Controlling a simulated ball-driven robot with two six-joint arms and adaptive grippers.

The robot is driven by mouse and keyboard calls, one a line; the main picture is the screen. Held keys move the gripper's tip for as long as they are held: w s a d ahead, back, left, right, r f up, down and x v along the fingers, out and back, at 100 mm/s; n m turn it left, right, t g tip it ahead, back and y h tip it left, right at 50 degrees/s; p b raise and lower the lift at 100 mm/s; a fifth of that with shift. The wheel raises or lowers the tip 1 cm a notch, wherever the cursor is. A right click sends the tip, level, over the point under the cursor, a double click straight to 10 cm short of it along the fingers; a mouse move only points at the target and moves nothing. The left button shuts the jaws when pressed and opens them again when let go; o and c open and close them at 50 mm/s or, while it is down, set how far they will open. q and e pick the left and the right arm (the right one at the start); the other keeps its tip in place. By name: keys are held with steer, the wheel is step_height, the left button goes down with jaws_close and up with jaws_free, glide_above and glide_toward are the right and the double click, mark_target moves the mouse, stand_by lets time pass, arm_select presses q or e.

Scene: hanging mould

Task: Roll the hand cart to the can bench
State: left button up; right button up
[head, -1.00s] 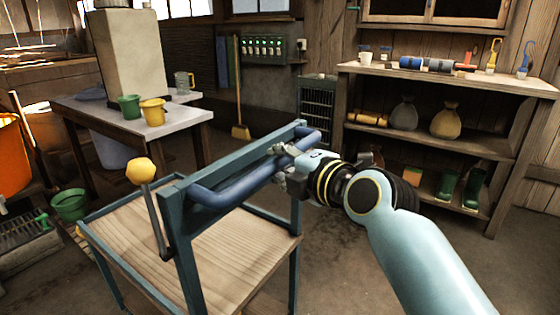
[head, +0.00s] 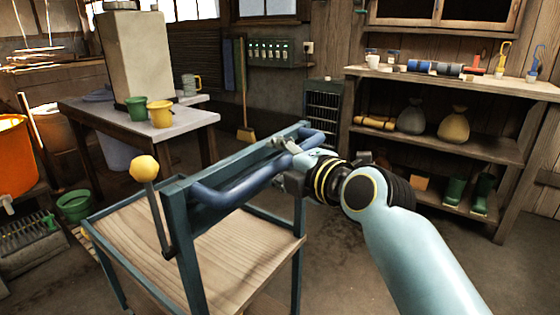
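The hand cart (head: 205,262) has a teal frame, a pale wooden deck and a blue handle bar (head: 240,189). A lever with a yellow knob (head: 144,168) rises at its near left side. My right gripper (head: 280,163) has its fingers on either side of the handle bar and looks shut on it; the contact is partly hidden. A bench (head: 190,126) behind the cart to the left carries a green can (head: 136,108), a yellow can (head: 160,114) and a grey can (head: 190,84); it seems to be the can bench. My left gripper is out of view.
A shelf (head: 440,145) with sacks, rolls and boots stands at the right. A green bucket (head: 76,206) and an orange tub (head: 12,160) are at the left. A broom (head: 244,130) leans on the back wall. Bare floor shows between cart and shelf.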

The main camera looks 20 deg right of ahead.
steer(key=shift+s, duration=0.1)
steer(key=v, duration=1.1)
steer(key=shift+s, duration=0.4)
steer(key=shift+d+r, duration=0.1)
steer(key=shift+d, duration=0.05)
